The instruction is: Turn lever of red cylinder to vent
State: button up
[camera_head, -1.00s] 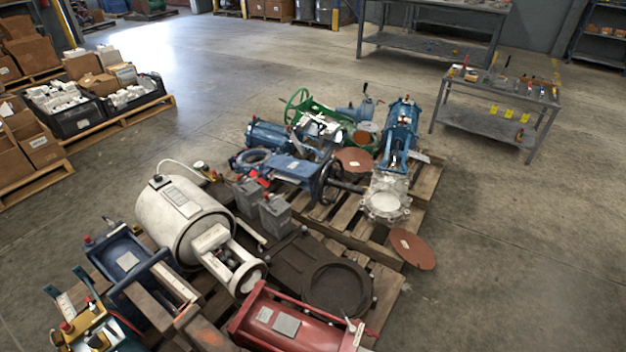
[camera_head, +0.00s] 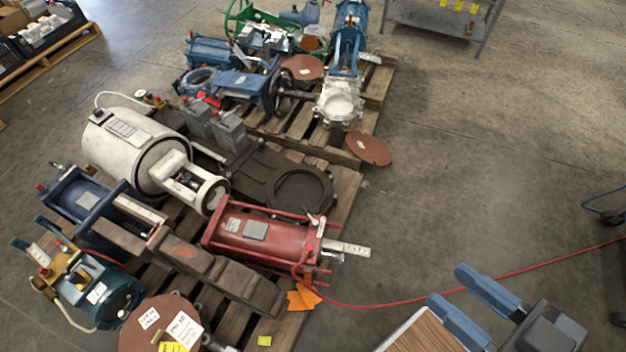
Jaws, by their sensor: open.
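The red cylinder (camera_head: 265,238) lies on its side on the near pallet, with a grey plate on its body and red tie rods along it. A small pale lever (camera_head: 313,218) stands up at its right end; its exact setting is too small to tell. A red hose (camera_head: 430,297) runs from near the cylinder across the floor to the right. My gripper (camera_head: 443,283) is at the lower right, its two blue fingers apart and empty, well clear of the cylinder.
A white cylinder (camera_head: 130,145), a blue cylinder (camera_head: 78,200) and a brown flat valve body (camera_head: 250,170) crowd the pallet. Orange scraps (camera_head: 301,297) lie near the cylinder. The floor to the right is mostly clear.

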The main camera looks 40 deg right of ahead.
aim_at(314, 222)
jog(key=k+l, duration=0.15)
jog(key=k, duration=0.3)
jog(key=k+l, duration=0.15)
jog(key=k, duration=0.25)
